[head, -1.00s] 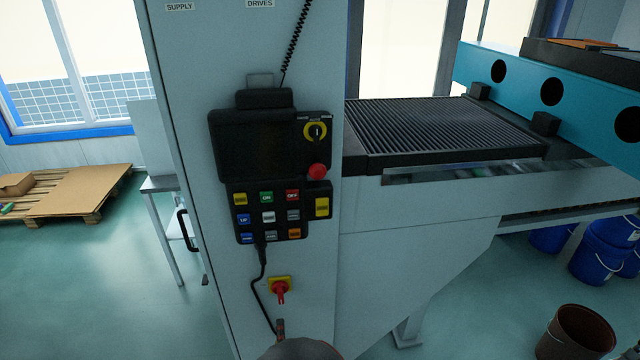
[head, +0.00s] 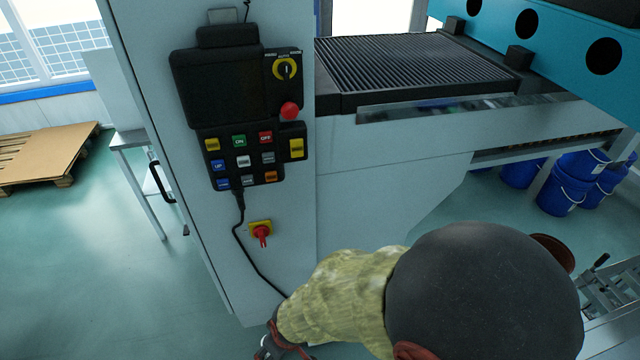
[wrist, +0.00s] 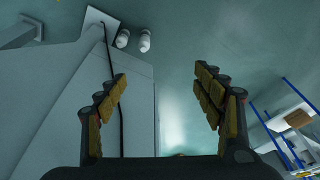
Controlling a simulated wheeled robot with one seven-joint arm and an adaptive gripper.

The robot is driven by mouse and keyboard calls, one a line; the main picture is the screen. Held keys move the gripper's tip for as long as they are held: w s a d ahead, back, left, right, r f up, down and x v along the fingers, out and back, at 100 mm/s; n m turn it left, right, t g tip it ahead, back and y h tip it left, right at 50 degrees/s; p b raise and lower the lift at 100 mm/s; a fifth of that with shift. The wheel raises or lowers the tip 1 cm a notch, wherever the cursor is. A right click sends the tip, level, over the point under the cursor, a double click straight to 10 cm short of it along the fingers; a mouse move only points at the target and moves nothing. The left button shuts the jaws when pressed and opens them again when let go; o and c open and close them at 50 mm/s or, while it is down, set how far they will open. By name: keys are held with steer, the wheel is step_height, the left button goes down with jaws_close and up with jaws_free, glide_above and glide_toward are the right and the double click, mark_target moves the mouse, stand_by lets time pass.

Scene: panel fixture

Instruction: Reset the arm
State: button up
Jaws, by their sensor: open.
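My gripper (wrist: 160,77) is open in the wrist view, its two ridged yellow-brown finger pads wide apart with nothing between them. In the head view the gripper (head: 270,347) is low at the bottom edge, partly cut off, below the red rotary switch (head: 261,233) on the grey cabinet. My arm, with a camouflage-patterned sleeve and a large dark rounded joint, reaches in from the lower right. The black control pendant (head: 225,90) hangs on the cabinet front, above and left of the gripper and apart from it.
The grey cabinet (head: 150,60) stands close in front. A black cable (head: 240,240) hangs from the pendant. A ribbed machine bed (head: 420,62) is behind at right, with blue buckets (head: 563,190) beneath.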

steer(key=s+d+r+m+t+h, duration=0.2)
steer(key=d+r+m, duration=0.7)
steer(key=d+r, duration=2)
step_height(320, 180, up, 3)
steer(key=shift+s+d+f+t, duration=0.2)
steer(key=shift+s+t, duration=0.15)
steer(key=shift+t, duration=0.55)
steer(key=shift+a, duration=0.1)
steer(key=shift+c, duration=1.1)
